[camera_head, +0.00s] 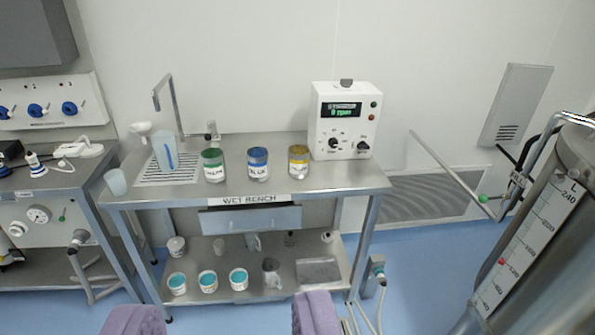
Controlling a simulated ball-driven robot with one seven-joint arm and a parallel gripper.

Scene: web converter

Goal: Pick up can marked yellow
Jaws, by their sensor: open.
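The can marked yellow (299,161) stands upright on the wet bench (330,183), at the right end of a row of three cans. A blue-marked can (258,164) stands just left of it, and a green-marked can (213,165) stands further left. My gripper (220,322) shows as two purple fingers at the bottom edge, spread wide apart with nothing between them. It is open, well in front of the bench and apart from the cans. Most of the fingers lies outside the picture.
A white box with a display (343,120) stands right of the yellow can. A jug (165,151) and a tap (170,100) are on the left. The lower shelf (205,303) holds several tubs. A tank with a scale (530,245) stands at the right. Blue floor (425,270) lies between.

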